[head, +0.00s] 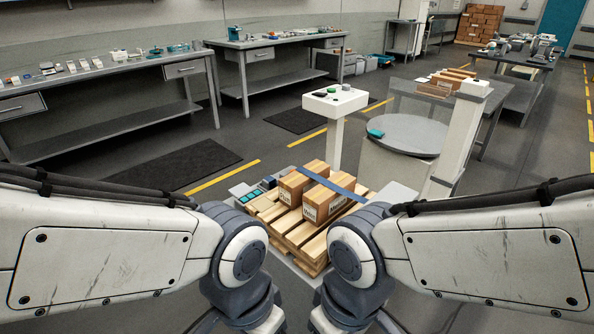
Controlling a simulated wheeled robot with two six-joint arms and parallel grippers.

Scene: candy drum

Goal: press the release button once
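A white pedestal (337,104) stands beyond the pallet, a little right of centre. The view is too small to read any label, so I cannot tell which is the release button. To its right is a grey round drum-like unit (407,135) with a flat top and a teal item (376,134) at its edge. Both my arms come in from the sides and bend down at the bottom. Neither gripper shows; both are below the picture.
A wooden pallet (300,236) with cardboard boxes (323,206) under a blue strap lies between my arms and the pedestal. A white post (463,130) stands right of the drum. Workbenches (105,75) line the left wall. Open floor lies around the pedestal's left side and far right.

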